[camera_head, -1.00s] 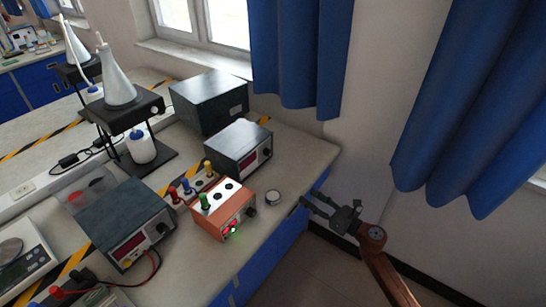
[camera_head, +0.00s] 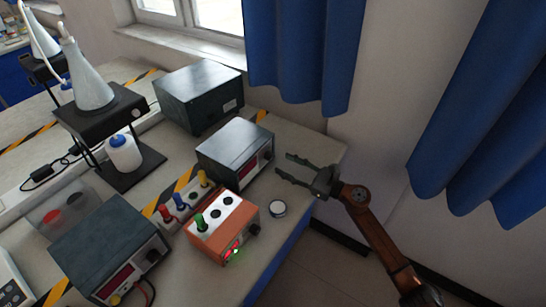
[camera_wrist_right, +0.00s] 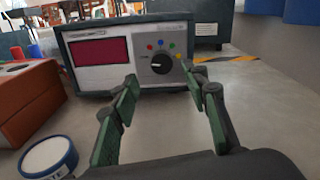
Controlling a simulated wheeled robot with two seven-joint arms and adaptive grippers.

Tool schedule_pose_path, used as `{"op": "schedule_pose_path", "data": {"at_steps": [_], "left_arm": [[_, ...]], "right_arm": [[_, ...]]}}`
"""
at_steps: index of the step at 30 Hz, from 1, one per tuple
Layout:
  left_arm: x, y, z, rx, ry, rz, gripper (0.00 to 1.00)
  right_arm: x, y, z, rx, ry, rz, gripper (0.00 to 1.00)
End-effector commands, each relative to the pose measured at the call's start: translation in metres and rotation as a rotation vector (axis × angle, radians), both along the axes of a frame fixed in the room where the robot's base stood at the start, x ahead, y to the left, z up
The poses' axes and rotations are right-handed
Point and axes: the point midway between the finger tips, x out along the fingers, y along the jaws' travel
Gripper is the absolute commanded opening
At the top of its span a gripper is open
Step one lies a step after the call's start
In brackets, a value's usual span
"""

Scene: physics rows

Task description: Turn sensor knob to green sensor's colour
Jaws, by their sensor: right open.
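A dark grey meter (camera_head: 236,147) with a red display stands on the bench. Its black knob (camera_wrist_right: 161,63) shows in the right wrist view with several small coloured dots around its upper side; a white mark on the knob points left. My right gripper (camera_head: 284,164) is open and empty in front of this meter. In the right wrist view its fingers (camera_wrist_right: 160,80) point at the knob, one on each side of it, with no clear contact. A green sensor (camera_head: 200,221) stands in the white top of an orange box (camera_head: 217,243). My left gripper is not in view.
Red, blue and yellow sensors (camera_head: 181,201) stand in a rack behind the orange box. A round white-topped container (camera_head: 278,208) sits right of the box. Another meter (camera_head: 112,245) is at left, a larger grey box (camera_head: 199,98) behind.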

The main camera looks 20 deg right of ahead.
Motion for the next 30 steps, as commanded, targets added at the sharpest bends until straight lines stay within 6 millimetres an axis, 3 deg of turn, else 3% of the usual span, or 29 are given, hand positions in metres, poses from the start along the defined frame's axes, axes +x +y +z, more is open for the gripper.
{"op": "schedule_pose_path", "data": {"at_steps": [9,21,30], "left_arm": [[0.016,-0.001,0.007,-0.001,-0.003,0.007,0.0],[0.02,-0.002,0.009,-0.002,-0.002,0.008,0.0],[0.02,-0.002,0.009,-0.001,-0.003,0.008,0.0]], "right_arm": [[0.036,0.026,-0.002,0.002,0.002,-0.004,0.42],[0.044,0.034,0.0,0.002,0.001,-0.001,0.42],[0.044,0.034,0.0,0.002,0.001,-0.001,0.22]]}}
